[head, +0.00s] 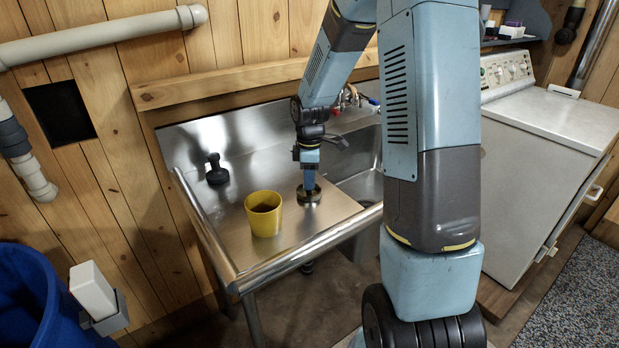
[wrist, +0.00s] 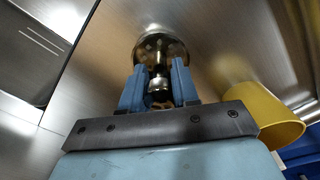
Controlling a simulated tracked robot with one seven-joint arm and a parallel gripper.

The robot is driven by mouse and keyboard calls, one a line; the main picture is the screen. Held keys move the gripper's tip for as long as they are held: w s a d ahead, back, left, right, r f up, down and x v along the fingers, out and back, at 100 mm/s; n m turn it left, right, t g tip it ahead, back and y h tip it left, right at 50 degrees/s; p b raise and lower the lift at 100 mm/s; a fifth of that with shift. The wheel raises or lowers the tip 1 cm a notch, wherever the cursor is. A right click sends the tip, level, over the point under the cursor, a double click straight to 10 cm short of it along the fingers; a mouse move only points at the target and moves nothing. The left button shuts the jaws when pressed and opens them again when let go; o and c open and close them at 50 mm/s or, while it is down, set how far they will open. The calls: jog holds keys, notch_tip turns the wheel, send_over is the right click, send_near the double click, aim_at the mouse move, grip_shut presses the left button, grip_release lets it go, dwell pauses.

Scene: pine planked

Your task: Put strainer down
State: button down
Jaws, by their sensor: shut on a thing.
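The strainer (head: 309,195) is a small round metal piece with a dark rim, low over the steel drainboard (head: 285,217) and left of the sink basin. In the wrist view the strainer (wrist: 160,45) shows its shiny round body and a stem with a dark end. My gripper (head: 309,181) points down at it in the head view. In the wrist view the blue fingers of my gripper (wrist: 158,86) are shut on the stem. I cannot tell whether the strainer touches the steel; the fingers hide part of it.
A yellow cup (head: 263,222) stands left of the strainer and shows in the wrist view (wrist: 262,115). A black knobbed object (head: 216,170) is farther back left. The sink basin (head: 362,187) opens to the right. A raised rail (head: 310,250) edges the front. Bare steel lies between cup and strainer.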

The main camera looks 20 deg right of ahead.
jog(key=c, duration=0.8)
grip_release()
jog(key=shift+c, duration=0.2)
notch_tip(320, 180, up, 11)
jog(key=shift+f, duration=0.1)
jog(key=shift+s+r, duration=0.2)
jog(key=shift+r, duration=0.7)
jog(key=s+r+m+t, duration=0.2)
jog(key=s+r+m, duration=0.2)
jog(key=s, duration=0.4)
jog(key=s+r+m+t, duration=0.1)
jog(key=s+r+m, duration=0.3)
jog(key=s, duration=0.5)
jog(key=s+r+m+t, duration=0.2)
jog(key=s+r+m, duration=0.2)
jog(key=s, duration=0.5)
jog(key=shift+s+a+m+t, duration=0.15)
jog(key=shift+a+m+t, duration=0.25)
jog(key=shift+m, duration=0.6)
